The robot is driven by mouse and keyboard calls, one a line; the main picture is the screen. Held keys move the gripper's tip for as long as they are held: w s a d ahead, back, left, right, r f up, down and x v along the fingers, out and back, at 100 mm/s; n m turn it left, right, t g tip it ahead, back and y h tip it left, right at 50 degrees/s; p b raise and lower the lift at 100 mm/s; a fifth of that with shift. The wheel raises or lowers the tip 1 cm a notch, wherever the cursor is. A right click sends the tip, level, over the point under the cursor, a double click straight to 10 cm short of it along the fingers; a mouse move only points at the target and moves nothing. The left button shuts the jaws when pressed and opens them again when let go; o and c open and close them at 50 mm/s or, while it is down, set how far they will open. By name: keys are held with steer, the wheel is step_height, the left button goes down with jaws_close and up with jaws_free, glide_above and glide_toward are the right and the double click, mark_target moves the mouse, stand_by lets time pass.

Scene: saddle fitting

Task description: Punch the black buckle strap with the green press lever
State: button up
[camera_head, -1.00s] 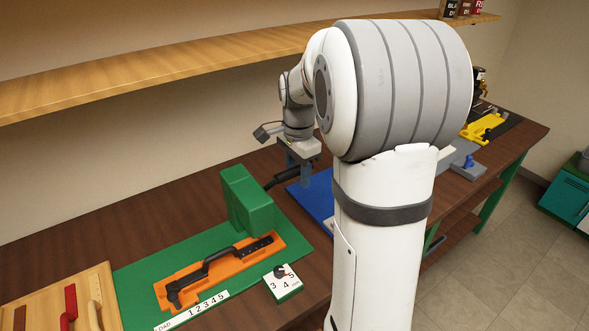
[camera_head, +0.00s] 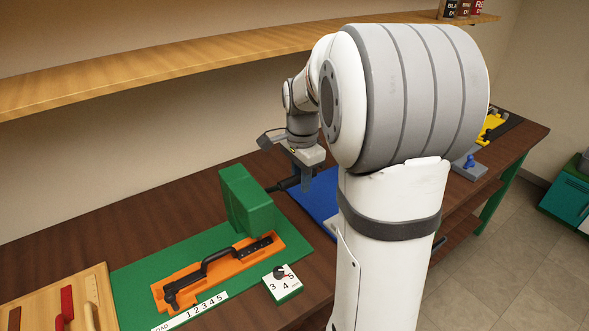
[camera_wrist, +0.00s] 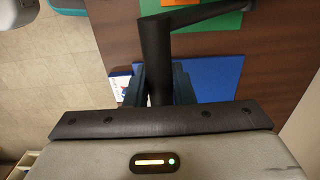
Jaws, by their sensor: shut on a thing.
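The black buckle strap (camera_head: 254,247) lies in an orange holder (camera_head: 190,293) on the green mat, its row of holes towards the green press (camera_head: 246,200). A raised black handle spans the strap's middle. The press's black lever (camera_head: 284,186) sticks out on the right side, away from the strap. My gripper (camera_head: 307,182) is at the lever's outer end, over the blue mat's edge. In the wrist view, my gripper (camera_wrist: 160,88) is shut on the lever's upright grip (camera_wrist: 155,45), with a finger on each side. The punch point under the press is hidden in both views.
A dial block (camera_head: 283,284) marked 3, 4, 5 and a numbered strip (camera_head: 200,309) stand in front of the holder. A wooden rack (camera_head: 92,290) with coloured handles is at the left. The blue mat (camera_head: 318,197) lies right of the press. A shelf (camera_head: 220,55) runs above.

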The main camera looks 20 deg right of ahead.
steer(key=shift+s+f, duration=0.1)
steer(key=s+f+b, duration=0.3)
steer(key=f+b, duration=0.1)
steer(key=f, duration=0.1)
steer(key=shift+s+d+f+b, duration=0.3)
steer(key=shift+d+b, duration=0.1)
stand_by(0.8)
steer(key=shift+s+d+f+b, duration=0.1)
steer(key=shift+s+f+b, duration=0.15)
steer(key=shift+f+b, duration=0.4)
steer(key=shift+s+a+f+b, duration=0.1)
steer(key=shift+s+f+b, duration=0.1)
steer(key=shift+f+b, duration=0.45)
steer(key=shift+s+d+f+b, duration=0.1)
steer(key=shift+s+f+b, duration=0.2)
steer(key=shift+f, duration=0.65)
step_height(320, 180, down, 4)
steer(key=b, duration=0.3)
steer(key=shift+s, duration=0.1)
steer(key=shift+r, duration=0.1)
steer(key=shift+w+r+p, duration=0.2)
steer(key=shift+r+p, duration=1.2)
steer(key=shift+r, duration=0.2)
